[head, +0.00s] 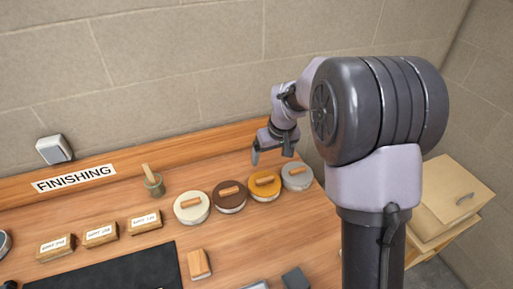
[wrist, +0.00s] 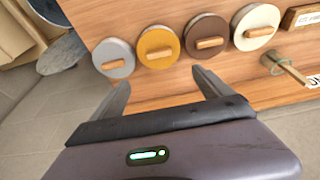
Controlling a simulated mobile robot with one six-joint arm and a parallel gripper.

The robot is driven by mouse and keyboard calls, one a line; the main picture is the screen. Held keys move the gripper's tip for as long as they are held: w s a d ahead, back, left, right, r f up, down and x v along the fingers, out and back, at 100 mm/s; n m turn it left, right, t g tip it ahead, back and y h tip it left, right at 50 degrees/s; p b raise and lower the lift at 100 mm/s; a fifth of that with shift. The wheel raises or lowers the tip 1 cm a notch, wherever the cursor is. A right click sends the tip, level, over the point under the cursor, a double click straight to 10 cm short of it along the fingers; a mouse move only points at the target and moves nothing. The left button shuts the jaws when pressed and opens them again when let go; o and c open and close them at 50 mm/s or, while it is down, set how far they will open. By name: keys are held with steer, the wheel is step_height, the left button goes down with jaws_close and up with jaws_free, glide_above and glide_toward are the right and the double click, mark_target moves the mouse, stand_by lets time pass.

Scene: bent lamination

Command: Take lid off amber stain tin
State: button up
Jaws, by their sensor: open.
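The amber stain tin (head: 264,185) stands on the wooden bench, third from the left in a row of lidded tins. Its round amber lid, with a wooden bar handle, is on it. In the wrist view the amber lid (wrist: 158,47) is beyond the fingertips, between the grey and brown lids. My gripper (head: 272,156) is open and empty, above the back of the bench behind the tin. In the wrist view my gripper (wrist: 160,78) has its two fingers spread wide, apart from the amber lid.
Close beside the amber tin are a brown-lidded tin (head: 229,195) and a grey-lidded tin (head: 297,176). A cream-lidded tin (head: 191,207) is farther left. A small pot with a brush (head: 153,184), several labelled blocks and a black mat (head: 120,270) are also on the bench.

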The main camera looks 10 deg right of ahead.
steer(key=b, duration=0.3)
glide_above(265, 179)
steer(key=s, duration=0.2)
step_height(265, 179, down, 12)
steer(key=shift+s+d+r, duration=0.1)
steer(key=shift+s+r, duration=0.05)
steer(key=shift+r, duration=0.05)
steer(key=x, duration=0.5)
steer(key=shift+w+d+r, duration=0.1)
steer(key=shift+w+r, duration=0.05)
steer(key=shift+w, duration=0.15)
steer(key=shift+s+r, duration=0.15)
steer(key=c, duration=1.5)
